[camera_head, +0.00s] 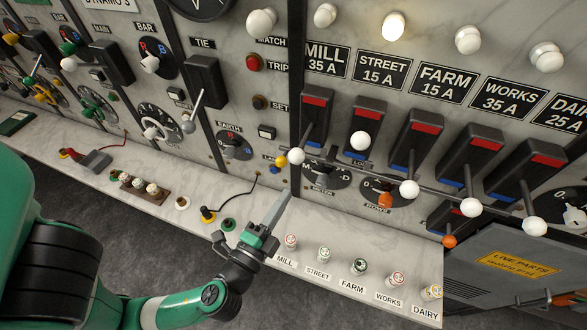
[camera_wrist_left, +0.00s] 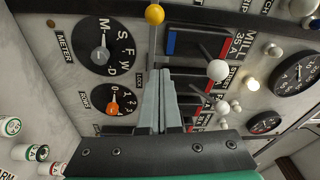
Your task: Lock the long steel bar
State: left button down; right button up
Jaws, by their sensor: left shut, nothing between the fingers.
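The long steel bar (camera_head: 437,191) runs across the panel below the row of feeder switches, with a yellow ball (camera_head: 281,161) at its left end. In the left wrist view the bar (camera_wrist_left: 154,45) leads from the yellow ball (camera_wrist_left: 155,14) down behind my fingers. A small LOCK label (camera_head: 362,163) is near the bar. My left gripper (camera_head: 287,196) is shut and empty, its fingertips below and close to the yellow ball. In the left wrist view its fingers (camera_wrist_left: 165,75) overlap the bar's line; I cannot tell whether they touch.
White-knobbed levers, including the MILL lever (camera_head: 297,156) and STREET lever (camera_head: 360,140), project around the bar. The METER dial (camera_head: 322,176) and an orange-knobbed dial (camera_head: 386,200) sit below. Coloured terminals (camera_head: 290,241) stand on the marble ledge (camera_head: 340,226).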

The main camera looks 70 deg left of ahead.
pick_arm(q)
jog(key=w+a+p, duration=0.3)
jog(key=w+a, duration=0.1)
jog(key=a, duration=0.4)
jog(key=shift+w+a+p, duration=0.15)
jog(key=shift+p, duration=0.25)
pick_arm(e)
notch_tip(320, 180, up, 4)
jog(key=shift+f, duration=0.15)
